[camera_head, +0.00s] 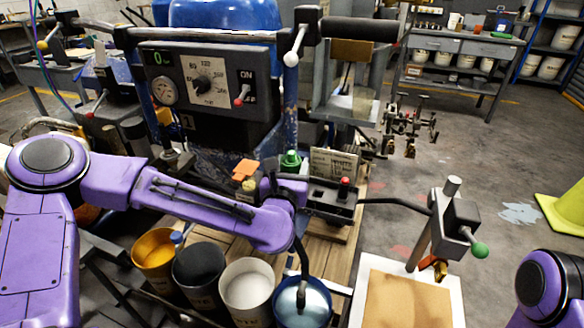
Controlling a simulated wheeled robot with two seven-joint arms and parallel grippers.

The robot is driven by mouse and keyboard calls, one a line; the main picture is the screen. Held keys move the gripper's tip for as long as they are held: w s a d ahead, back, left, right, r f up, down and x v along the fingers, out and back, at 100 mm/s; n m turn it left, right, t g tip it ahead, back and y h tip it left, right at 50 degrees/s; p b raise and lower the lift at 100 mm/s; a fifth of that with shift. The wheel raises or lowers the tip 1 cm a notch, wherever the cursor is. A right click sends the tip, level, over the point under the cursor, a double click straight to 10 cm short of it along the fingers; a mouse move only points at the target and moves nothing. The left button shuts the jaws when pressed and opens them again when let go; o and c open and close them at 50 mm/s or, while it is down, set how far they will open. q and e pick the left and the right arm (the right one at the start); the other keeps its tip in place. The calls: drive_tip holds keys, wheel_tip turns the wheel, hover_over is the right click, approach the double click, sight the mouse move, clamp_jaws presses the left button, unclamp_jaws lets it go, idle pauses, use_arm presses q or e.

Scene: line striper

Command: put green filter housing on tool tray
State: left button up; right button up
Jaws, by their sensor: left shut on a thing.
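A small green filter housing (291,160) shows near the middle of the head view, just beyond my left wrist. My left gripper (290,178) is at its lower side and shut on it; the wrist and dark gripper body hide most of the fingers and the contact. A grey metal tray (362,107) is fixed to the machine, up and to the right of the housing. I cannot tell for sure that this is the tool tray. My right gripper is out of view; only part of my right arm shows at the lower right.
The blue machine's control panel (205,88) stands behind my left arm. Several buckets, one with orange paint (154,247), stand below it. A dark box with a red button (345,183) sits right of the gripper. A green-knobbed lever (480,250) stands farther right.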

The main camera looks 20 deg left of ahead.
use_arm(q)
drive_tip(key=shift+f, duration=0.15)
drive_tip(key=o, duration=1.3)
drive_tip(key=shift+r, duration=0.35)
drive_tip(key=s+p, duration=0.2)
drive_tip(key=s, duration=0.2)
drive_tip(key=s+d+p, duration=0.1)
drive_tip(key=s+p, duration=0.1)
drive_tip(key=s, duration=0.2)
drive_tip(key=s+p, duration=0.3)
drive_tip(key=s, duration=0.1)
drive_tip(key=shift+d+f, duration=0.25)
